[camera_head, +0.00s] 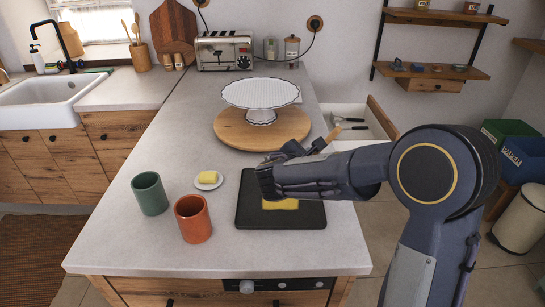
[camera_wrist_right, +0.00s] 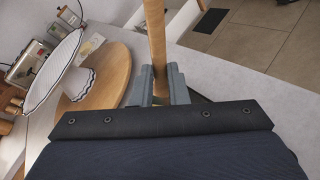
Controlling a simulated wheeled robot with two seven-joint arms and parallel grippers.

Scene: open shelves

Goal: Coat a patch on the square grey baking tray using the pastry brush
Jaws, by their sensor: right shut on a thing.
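The square dark grey baking tray (camera_head: 310,215) lies flat on the worktop, with a yellow patch (camera_head: 280,204) on its surface. My right gripper (camera_head: 275,170) is over the far left part of the tray and hides some of it. In the right wrist view my right gripper (camera_wrist_right: 158,88) is shut on the wooden handle of the pastry brush (camera_wrist_right: 155,40). The handle also shows beyond the gripper in the head view (camera_head: 326,139). The bristles are hidden, so I cannot tell whether they touch the tray. My left gripper is not in view.
A green cup (camera_head: 149,194) and an orange cup (camera_head: 193,219) stand left of the tray. A small plate with butter (camera_head: 208,178) is close by. Behind the tray, a white cake stand (camera_head: 261,95) stands on a round wooden board (camera_head: 232,130). An open drawer (camera_head: 375,120) is at the right.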

